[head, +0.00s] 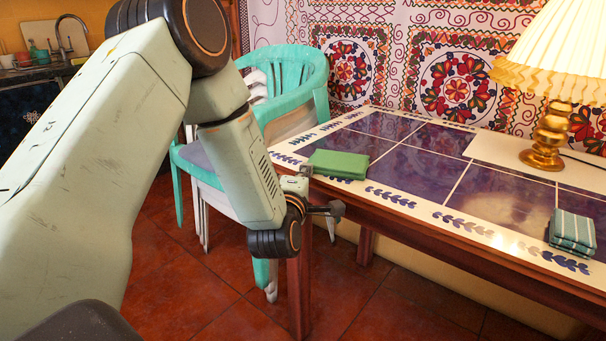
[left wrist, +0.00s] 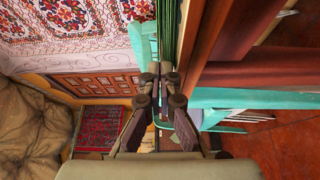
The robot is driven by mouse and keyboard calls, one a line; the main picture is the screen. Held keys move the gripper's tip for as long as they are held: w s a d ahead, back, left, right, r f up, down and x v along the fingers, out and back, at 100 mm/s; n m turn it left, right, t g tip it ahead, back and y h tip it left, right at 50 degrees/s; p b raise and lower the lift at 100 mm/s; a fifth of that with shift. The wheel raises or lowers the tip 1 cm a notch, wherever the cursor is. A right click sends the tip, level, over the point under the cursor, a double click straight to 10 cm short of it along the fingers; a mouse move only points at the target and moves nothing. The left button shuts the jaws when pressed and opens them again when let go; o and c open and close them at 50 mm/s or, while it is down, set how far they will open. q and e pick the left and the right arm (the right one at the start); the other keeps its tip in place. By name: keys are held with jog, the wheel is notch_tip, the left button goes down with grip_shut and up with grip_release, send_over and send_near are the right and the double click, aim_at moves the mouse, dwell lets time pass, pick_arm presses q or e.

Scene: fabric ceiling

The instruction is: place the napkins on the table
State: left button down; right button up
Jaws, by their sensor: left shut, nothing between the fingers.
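A folded plain green napkin (head: 338,164) lies flat at the near left corner of the tiled table (head: 480,232). A folded green-and-white striped napkin (head: 572,231) lies on the table near its right front edge. My left gripper (head: 335,209) is just off the table's left front corner, below and in front of the green napkin, apart from it. In the left wrist view its fingers (left wrist: 160,74) meet at the tips and hold nothing. A green layered edge (left wrist: 186,35), likely the green napkin, shows just beyond and right of the fingertips. My right gripper is out of view.
A gold lamp (head: 549,140) with a pleated shade stands at the table's back right. Turquoise and white stacked chairs (head: 292,75) stand close behind the table's left end. The table's middle is clear. A patterned cloth (head: 380,50) hangs behind.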

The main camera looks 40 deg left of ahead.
pick_arm(q)
jog(key=shift+w+d+f, duration=0.1)
jog(key=shift+w+d, duration=0.05)
jog(key=shift+w, duration=0.3)
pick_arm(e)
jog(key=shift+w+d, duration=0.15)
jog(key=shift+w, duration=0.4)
